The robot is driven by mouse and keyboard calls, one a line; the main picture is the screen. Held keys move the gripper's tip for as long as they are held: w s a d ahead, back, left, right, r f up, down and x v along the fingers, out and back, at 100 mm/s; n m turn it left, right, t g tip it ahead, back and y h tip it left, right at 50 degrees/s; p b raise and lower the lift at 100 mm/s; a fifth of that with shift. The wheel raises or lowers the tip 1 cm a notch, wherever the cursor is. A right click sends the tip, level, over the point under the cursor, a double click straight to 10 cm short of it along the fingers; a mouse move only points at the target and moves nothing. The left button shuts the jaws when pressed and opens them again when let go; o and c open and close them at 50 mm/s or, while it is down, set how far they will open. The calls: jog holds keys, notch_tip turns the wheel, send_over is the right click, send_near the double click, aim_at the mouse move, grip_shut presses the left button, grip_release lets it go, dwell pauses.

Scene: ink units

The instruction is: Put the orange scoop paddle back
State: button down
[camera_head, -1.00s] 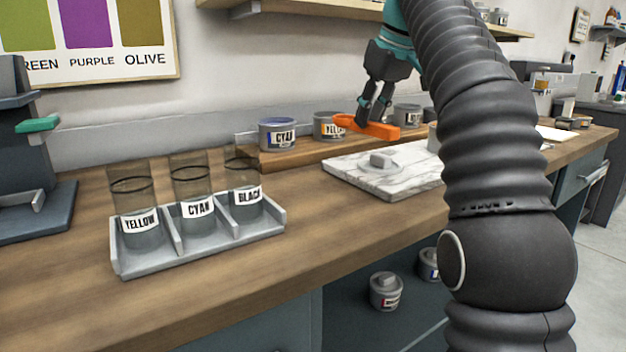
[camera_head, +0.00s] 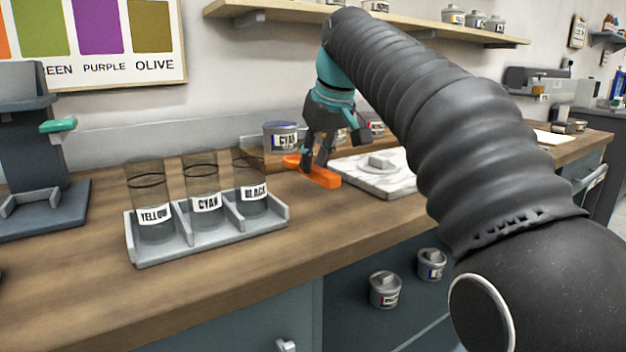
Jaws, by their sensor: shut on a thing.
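My gripper (camera_head: 316,160) is shut on the orange scoop paddle (camera_head: 322,177), above or close to the wooden counter. I cannot tell whether the paddle touches the counter. The paddle lies roughly level, its near end toward the lower right. It is between the grey rack (camera_head: 212,238) with three clear cylinders and the white marble slab (camera_head: 385,183). The cylinders are labelled yellow (camera_head: 155,216), cyan (camera_head: 207,203) and black (camera_head: 253,193).
A cyan ink tin (camera_head: 281,137) stands behind my gripper on a wooden riser; other tins there are partly hidden by my arm. A dark press-like stand (camera_head: 35,150) is at the left. The counter (camera_head: 80,290) in front of the rack is clear.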

aim_at(319, 168)
notch_tip(319, 168, down, 4)
jog(key=b, duration=0.3)
jog(key=c, duration=1)
grip_release()
jog(key=shift+r, duration=0.1)
jog(key=p+v, duration=0.3)
jog(key=v, duration=0.9)
jog(key=shift+d, duration=0.1)
